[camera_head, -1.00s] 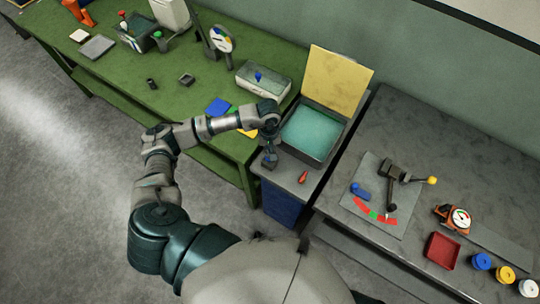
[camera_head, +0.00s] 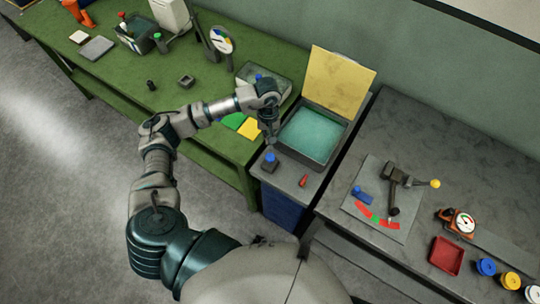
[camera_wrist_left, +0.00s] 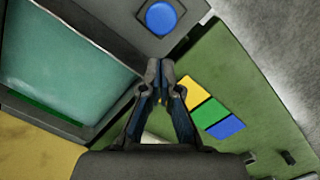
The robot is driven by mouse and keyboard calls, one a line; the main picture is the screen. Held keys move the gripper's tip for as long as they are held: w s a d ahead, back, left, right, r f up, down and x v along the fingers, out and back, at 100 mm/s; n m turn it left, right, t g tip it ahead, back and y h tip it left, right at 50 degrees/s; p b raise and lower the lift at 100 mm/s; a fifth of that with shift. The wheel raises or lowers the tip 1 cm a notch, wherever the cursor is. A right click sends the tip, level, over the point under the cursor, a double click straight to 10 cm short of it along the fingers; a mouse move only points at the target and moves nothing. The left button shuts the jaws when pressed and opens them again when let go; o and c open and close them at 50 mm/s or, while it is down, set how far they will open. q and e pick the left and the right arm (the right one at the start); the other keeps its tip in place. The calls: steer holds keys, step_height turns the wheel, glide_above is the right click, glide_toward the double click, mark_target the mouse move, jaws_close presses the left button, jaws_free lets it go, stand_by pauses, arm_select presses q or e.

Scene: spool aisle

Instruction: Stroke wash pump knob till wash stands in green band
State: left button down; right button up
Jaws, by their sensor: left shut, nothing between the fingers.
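A round blue knob (camera_head: 269,157) tops a small dark block on the grey stand, in front of the basin. It also shows in the left wrist view (camera_wrist_left: 161,18), just beyond the fingertips. The open basin (camera_head: 341,135) holds teal wash (camera_head: 310,134). The left wrist view shows a green strip (camera_wrist_left: 45,112) along the wash's edge; I cannot tell whether the level lies in it. My left gripper (camera_head: 271,139) is shut and empty, behind the knob near the basin's left side. Its fingertips (camera_wrist_left: 160,62) appear apart from the knob. My right gripper is not in view.
A yellow panel (camera_head: 338,80) stands upright behind the basin. A small red piece (camera_head: 302,181) lies right of the knob. Coloured cards (camera_head: 250,129) lie on the green bench at left. The grey bench at right holds a lever plate (camera_head: 384,215) and red tray (camera_head: 446,255).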

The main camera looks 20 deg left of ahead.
arm_select(q)
step_height(320, 180, up, 8)
steer(key=shift+w+a+f, duration=0.2)
steer(key=shift+w+a, duration=0.05)
steer(key=shift+w, duration=0.15)
stand_by(1.5)
